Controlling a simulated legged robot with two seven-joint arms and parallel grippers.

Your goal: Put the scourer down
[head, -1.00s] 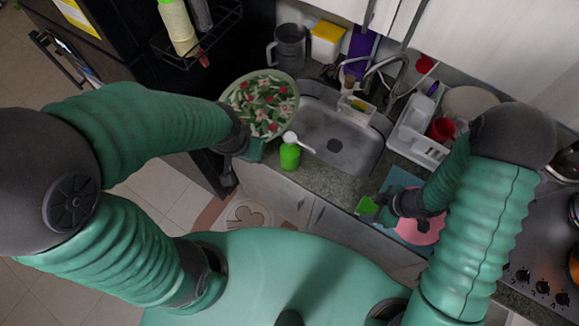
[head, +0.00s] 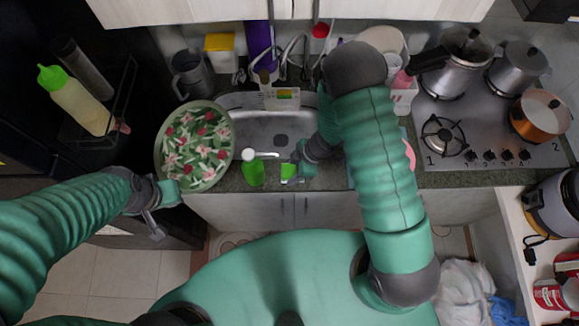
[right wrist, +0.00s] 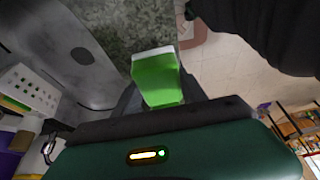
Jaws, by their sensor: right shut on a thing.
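The scourer (head: 288,173) is a small green block with a white edge. My right gripper (head: 299,170) is shut on it, above the counter's front edge by the sink. In the right wrist view the scourer (right wrist: 160,82) sticks out from between the fingers, with the speckled counter behind it. My left gripper (head: 165,193) is beside the lower left rim of a floral round tray (head: 193,140). I cannot tell whether its jaws are open or shut, or whether it touches the tray.
A green soap bottle (head: 253,174) with a white pump stands just left of the scourer. The steel sink (head: 262,128) lies behind. A stove (head: 470,125) with pots is at the right. My right arm covers much of the counter between sink and stove.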

